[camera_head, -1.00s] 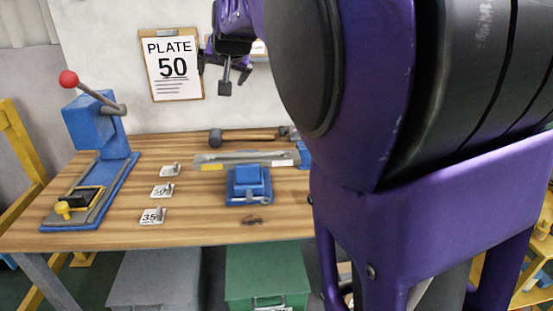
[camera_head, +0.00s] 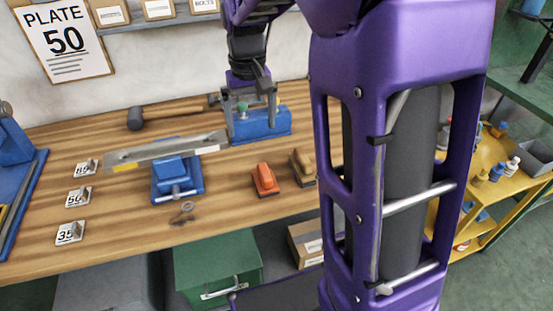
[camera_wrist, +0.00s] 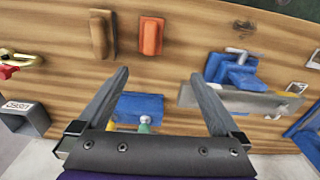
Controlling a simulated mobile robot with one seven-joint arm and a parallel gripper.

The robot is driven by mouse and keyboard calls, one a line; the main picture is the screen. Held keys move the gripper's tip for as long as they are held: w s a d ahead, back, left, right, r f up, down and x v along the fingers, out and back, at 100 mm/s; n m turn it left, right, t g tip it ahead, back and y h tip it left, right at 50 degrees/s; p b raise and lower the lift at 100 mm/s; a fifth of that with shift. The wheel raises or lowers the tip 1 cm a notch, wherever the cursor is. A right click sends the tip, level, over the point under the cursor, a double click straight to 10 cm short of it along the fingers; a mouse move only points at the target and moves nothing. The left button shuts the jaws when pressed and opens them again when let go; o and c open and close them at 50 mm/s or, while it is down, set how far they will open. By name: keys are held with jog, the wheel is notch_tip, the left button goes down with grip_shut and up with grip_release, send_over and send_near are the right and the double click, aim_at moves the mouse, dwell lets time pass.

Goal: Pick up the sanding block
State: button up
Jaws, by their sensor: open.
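Two small hand blocks lie side by side on the wooden workbench. One is orange with a dark base (camera_head: 264,180); the other is tan-brown (camera_head: 303,168), to its right in the head view. I cannot tell for sure which is the sanding block. In the wrist view the tan-brown block (camera_wrist: 102,35) is left of the orange one (camera_wrist: 151,36). My gripper (camera_head: 250,128) is open and empty, pointing down near a blue holder behind the blocks. In the wrist view its fingers (camera_wrist: 159,75) are spread, with both blocks beyond the tips.
The blue holder (camera_head: 262,124) with small tools stands close under my gripper. A blue vise (camera_head: 176,178), a long metal bar (camera_head: 150,154) and a mallet (camera_head: 136,118) lie to the left. Number tags (camera_head: 78,199) sit farther left. A yellow cart (camera_head: 505,190) stands at right.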

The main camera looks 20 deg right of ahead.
jog(key=d, duration=0.1)
jog(key=b, duration=0.2)
send_near(265, 171)
jog(key=shift+g, duration=0.3)
jog(key=f, duration=0.6)
jog(key=shift+w+a, duration=0.1)
jog(key=shift+a, duration=0.3)
jog(key=shift+w+d+f, duration=0.1)
jog(key=shift+d+f, duration=0.05)
jog(key=shift+f, duration=1.2)
jog(key=shift+w+d+f, duration=0.1)
jog(key=shift+d+f, duration=0.05)
jog(key=shift+f, duration=1.25)
